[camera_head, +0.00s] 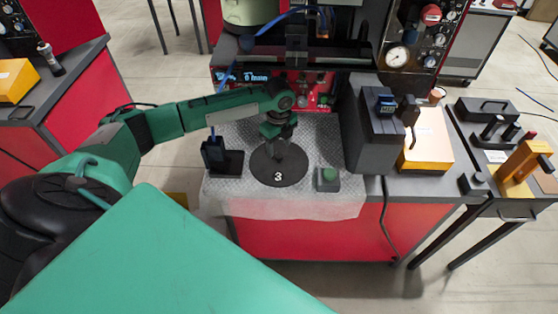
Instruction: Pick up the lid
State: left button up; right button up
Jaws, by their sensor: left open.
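The lid (278,178), a dark round disc with a white "3" near its front edge, lies flat on the pale textured mat (225,190) at the middle of the bench. My left arm reaches in from the left, and my left gripper (279,155) points down over the lid's middle. It is open; the fingertips are small and dark against the lid, so I cannot tell whether they touch it or its handle. The handle, if any, is hidden by the gripper. My right gripper is not in view.
A black holder (222,160) stands left of the lid. A grey box with a green button (328,179) is close on its right. A tall dark grey unit (374,135) stands farther right, beside an orange box (425,140). The red-fronted machine (322,98) is behind.

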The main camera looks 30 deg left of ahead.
aim_at(279, 155)
pick_arm(q)
notch_tip(279, 155, down, 6)
jog(key=shift+w+r+p, duration=0.1)
jog(key=shift+r+p, duration=0.1)
jog(key=shift+p, duration=0.7)
jog(key=shift+f, duration=0.2)
jog(key=c, duration=1)
grip_shut()
jog(key=shift+r, duration=0.2)
